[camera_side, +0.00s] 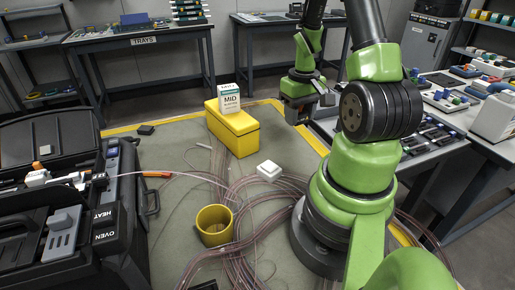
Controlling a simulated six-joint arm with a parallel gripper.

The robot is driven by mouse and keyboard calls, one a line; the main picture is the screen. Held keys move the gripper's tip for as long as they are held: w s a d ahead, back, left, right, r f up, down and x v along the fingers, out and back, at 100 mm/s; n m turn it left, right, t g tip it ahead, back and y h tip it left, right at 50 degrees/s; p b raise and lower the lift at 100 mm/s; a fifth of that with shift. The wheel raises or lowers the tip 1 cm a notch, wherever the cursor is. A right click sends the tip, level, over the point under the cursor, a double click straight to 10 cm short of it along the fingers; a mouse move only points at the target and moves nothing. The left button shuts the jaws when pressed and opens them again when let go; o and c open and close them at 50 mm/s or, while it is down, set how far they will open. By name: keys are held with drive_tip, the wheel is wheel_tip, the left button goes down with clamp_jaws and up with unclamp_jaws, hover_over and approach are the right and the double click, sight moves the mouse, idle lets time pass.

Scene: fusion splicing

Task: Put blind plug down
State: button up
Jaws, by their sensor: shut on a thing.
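My gripper (297,116) is at the upper middle of the side view, seen from a distance. It points down above the floor mat, right of the yellow box and close to the left edge of the right-hand workbench. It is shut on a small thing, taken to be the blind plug. The plug is too small and too hidden by the fingers to make out its shape or tilt.
A yellow box (240,136) bears a white MID carton (231,98). A white block (269,171), a yellow cup (214,238) and loose cables (250,200) lie on the mat. A black case (129,235) stands left. The workbench (422,152) at right is crowded.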

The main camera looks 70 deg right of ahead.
drive_tip(key=r, duration=0.5)
drive_tip(key=shift+w+a+r, duration=0.15)
drive_tip(key=shift+w+r, duration=0.15)
drive_tip(key=shift+w, duration=0.05)
drive_tip(key=w+a+n, duration=0.6)
drive_tip(key=w+n, duration=0.1)
drive_tip(key=w, duration=0.1)
drive_tip(key=n, duration=0.9)
hover_over(206, 186)
wheel_tip(206, 186, down, 4)
wheel_tip(206, 186, down, 11)
drive_tip(key=shift+f, duration=0.1)
drive_tip(key=shift+f, duration=0.15)
drive_tip(key=o, duration=0.9)
drive_tip(key=shift+o, duration=0.2)
